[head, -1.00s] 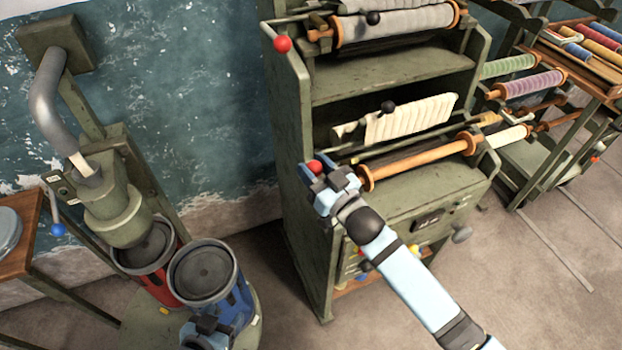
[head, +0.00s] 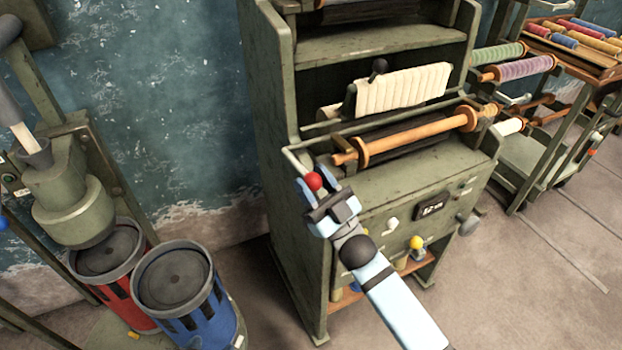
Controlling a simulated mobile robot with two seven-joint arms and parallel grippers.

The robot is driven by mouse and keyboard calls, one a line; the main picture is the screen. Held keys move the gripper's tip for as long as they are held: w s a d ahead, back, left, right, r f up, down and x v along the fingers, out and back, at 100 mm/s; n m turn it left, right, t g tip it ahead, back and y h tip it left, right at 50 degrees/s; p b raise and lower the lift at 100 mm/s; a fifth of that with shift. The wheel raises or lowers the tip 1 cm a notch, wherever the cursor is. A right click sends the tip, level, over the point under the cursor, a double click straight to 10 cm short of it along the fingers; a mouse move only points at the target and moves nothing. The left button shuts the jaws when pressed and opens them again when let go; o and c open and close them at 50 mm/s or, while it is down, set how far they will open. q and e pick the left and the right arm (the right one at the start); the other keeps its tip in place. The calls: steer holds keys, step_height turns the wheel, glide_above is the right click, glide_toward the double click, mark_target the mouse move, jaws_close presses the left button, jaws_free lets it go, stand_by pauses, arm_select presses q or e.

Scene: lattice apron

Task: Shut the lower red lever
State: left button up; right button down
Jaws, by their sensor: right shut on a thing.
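The lower red lever shows its round red knob (head: 313,181) at the front left of the green machine (head: 290,110). My left gripper is out of view.
An orange wooden roller (head: 410,135) lies just behind and right of my right gripper. A yellow knob (head: 416,242) and a white knob (head: 392,224) sit on the machine's front below. A blue drum (head: 205,325) and a red drum (head: 135,305) stand at left.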

steer(key=shift+s+f, duration=0.1)
steer(key=shift+f, duration=0.65)
steer(key=c, duration=0.7)
jaws_free()
steer(key=shift+d, duration=0.1)
steer(key=b+v, duration=0.1)
steer(key=v, duration=1.2)
steer(key=shift+s+d+f, duration=0.1)
steer(key=shift+s+f, duration=0.1)
steer(key=shift+f, duration=0.1)
